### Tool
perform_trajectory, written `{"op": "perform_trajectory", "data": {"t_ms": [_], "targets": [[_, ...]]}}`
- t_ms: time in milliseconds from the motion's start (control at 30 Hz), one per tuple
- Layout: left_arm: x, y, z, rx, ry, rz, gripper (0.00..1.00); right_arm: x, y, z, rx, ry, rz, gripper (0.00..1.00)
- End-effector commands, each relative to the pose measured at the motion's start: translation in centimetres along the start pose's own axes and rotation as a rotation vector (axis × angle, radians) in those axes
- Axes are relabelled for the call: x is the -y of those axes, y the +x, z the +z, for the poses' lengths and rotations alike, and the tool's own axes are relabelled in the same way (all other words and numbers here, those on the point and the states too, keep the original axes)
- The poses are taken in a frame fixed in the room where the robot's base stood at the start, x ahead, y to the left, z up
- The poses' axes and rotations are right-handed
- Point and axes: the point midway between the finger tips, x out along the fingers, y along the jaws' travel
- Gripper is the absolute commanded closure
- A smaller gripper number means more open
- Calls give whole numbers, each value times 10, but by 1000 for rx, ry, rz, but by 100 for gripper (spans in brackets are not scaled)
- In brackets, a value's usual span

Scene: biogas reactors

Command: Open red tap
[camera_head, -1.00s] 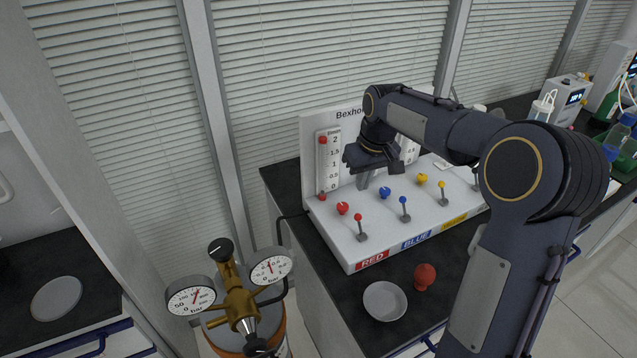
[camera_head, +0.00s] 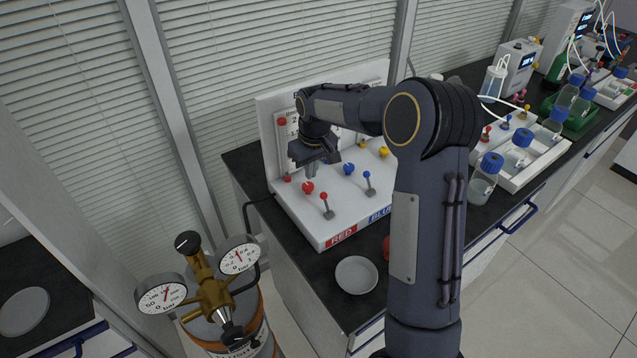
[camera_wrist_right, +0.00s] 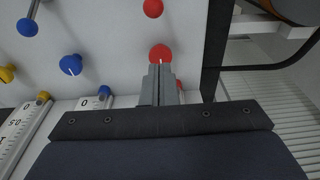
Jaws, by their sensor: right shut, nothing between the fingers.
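The white panel (camera_head: 287,207) on the dark bench carries a round red knob (camera_head: 308,187), behind a lever with a red ball top (camera_head: 324,197) and the RED label (camera_head: 341,237). My right gripper (camera_head: 311,173) points down just behind the red knob. In the right wrist view, my shut, empty fingers (camera_wrist_right: 159,70) reach the near edge of the red knob (camera_wrist_right: 160,53), which has a small white mark. Whether they touch it I cannot tell. The lever's red ball (camera_wrist_right: 152,8) shows beyond. My left gripper is not in view.
A blue knob (camera_head: 348,169), a blue-topped lever (camera_head: 367,176) and a yellow knob (camera_head: 383,152) stand to the right. A white dish (camera_head: 356,275) lies in front. A gas cylinder's brass regulator (camera_head: 207,291) with gauges stands left. Blue-capped bottles (camera_head: 486,180) are farther right.

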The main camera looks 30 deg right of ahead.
Motion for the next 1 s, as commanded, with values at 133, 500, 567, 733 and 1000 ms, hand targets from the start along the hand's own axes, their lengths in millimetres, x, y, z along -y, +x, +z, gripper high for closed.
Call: {"op": "perform_trajectory", "data": {"t_ms": [133, 500, 567, 733, 1000], "targets": [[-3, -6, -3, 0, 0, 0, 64, 0, 32, 1, 6, 0, -1, 100], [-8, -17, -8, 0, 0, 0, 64, 0, 22, 36, -1, 1, 1, 100], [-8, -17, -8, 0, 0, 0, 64, 0, 22, 37, -1, 1, 1, 100], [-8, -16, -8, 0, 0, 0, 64, 0, 23, 38, -1, 1, 1, 100], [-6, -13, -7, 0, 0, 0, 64, 0, 24, 38, -11, 0, 0, 100]]}}
